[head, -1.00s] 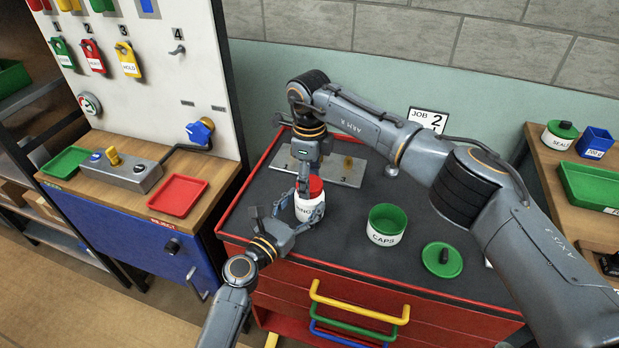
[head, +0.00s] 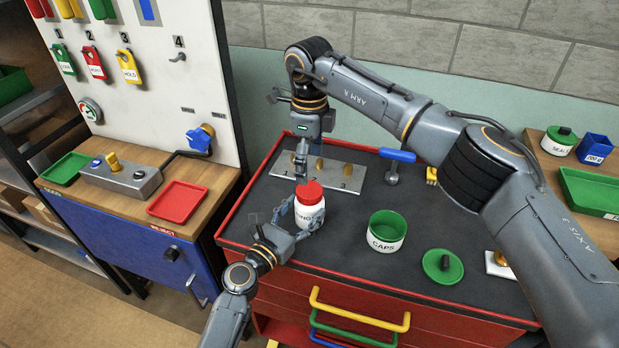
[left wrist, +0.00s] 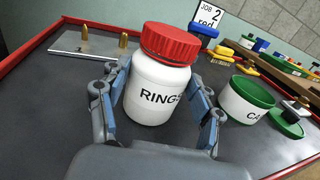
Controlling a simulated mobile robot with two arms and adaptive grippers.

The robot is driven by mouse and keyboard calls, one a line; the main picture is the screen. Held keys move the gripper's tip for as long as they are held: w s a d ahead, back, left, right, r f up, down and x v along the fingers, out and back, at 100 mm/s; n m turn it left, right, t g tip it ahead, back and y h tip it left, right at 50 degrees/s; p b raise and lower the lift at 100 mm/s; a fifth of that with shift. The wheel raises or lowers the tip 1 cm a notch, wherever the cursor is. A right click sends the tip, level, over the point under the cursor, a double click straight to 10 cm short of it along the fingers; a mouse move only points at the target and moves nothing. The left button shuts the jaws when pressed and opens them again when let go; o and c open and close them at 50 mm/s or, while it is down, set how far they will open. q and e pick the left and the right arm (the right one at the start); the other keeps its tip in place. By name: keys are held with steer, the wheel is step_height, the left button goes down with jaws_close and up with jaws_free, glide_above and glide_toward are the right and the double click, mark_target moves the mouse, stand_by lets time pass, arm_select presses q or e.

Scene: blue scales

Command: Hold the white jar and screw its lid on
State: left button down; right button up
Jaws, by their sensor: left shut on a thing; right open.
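The white jar (head: 311,216), labelled "RING…", stands on the dark bench top with its red lid (head: 311,192) on its mouth. In the left wrist view the jar (left wrist: 158,98) is upright and the ribbed red lid (left wrist: 171,45) sits level on it, with no clear gap. My left gripper (head: 293,222) is shut around the jar body, one finger on each side, as the left wrist view (left wrist: 160,85) also shows. My right gripper (head: 301,165) is open and empty, behind and above the lid, apart from it.
A metal plate (head: 346,172) with brass pegs lies behind the jar. A green-lined "CAPS" tub (head: 386,232) and a green lid (head: 443,266) are to the right. A blue-handled tool (head: 397,156) stands behind them. My right arm spans above the bench's back right.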

step_height(320, 180, up, 5)
steer(key=shift+f, duration=0.1)
arm_select(q)
steer(key=shift+c, duration=1)
jaws_free()
steer(key=shift+s, duration=0.1)
steer(key=v, duration=1.1)
steer(key=shift+s+a, duration=0.25)
steer(key=shift+s, duration=0.1)
steer(key=shift+f, duration=0.1)
